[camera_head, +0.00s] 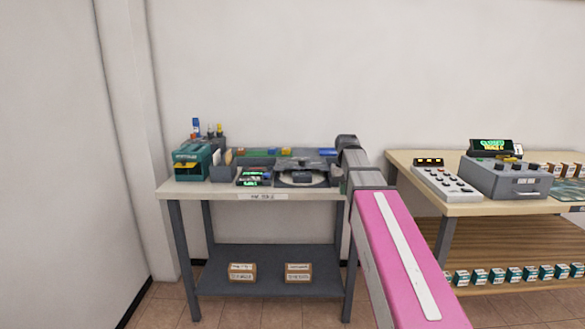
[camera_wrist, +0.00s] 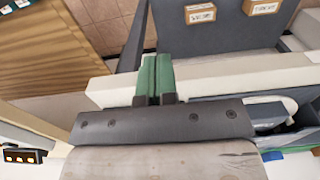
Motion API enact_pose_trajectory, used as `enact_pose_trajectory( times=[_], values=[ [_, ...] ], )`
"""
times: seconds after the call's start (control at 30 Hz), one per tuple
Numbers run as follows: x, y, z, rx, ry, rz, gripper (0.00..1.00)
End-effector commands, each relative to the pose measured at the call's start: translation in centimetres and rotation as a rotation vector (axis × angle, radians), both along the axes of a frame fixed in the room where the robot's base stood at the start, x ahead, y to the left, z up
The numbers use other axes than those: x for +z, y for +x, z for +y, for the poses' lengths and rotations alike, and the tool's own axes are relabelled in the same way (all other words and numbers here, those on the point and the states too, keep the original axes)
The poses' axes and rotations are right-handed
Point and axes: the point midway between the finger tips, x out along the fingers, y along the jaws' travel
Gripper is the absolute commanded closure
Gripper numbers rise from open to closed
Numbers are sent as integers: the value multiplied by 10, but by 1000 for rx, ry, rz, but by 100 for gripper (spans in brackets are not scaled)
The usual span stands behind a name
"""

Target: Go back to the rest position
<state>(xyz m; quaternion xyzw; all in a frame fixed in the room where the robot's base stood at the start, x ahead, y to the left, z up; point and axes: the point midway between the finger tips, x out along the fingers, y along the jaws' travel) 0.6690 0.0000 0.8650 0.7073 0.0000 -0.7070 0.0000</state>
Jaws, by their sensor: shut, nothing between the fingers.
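My gripper (camera_wrist: 156,66) shows in the wrist view as two green fingers side by side, shut with nothing between them. They show against the light front edge (camera_wrist: 235,65) of the left table, with the lower shelf beyond. I cannot tell whether they touch the table. In the head view my pink arm reaches up to the right end of the left table (camera_head: 225,190). I cannot make out the fingertips there.
The left table holds a green device (camera_head: 190,160), a dark round-based device (camera_head: 302,175) and bins. Two small boxes (camera_head: 242,271) sit on its lower shelf. The right table (camera_head: 480,208) carries a grey machine (camera_head: 505,178) and a button panel (camera_head: 446,183). A wall stands at left.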

Motion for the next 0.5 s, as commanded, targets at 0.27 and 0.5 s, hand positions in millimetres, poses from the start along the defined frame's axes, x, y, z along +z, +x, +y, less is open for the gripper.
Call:
enact_pose_trajectory(
  times=[0.27, 0.5],
  values=[
    [-90, -40, 0, 0, 0, 3, 100],
    [-167, -84, 0, 0, 0, 2, 100]
  ],
)
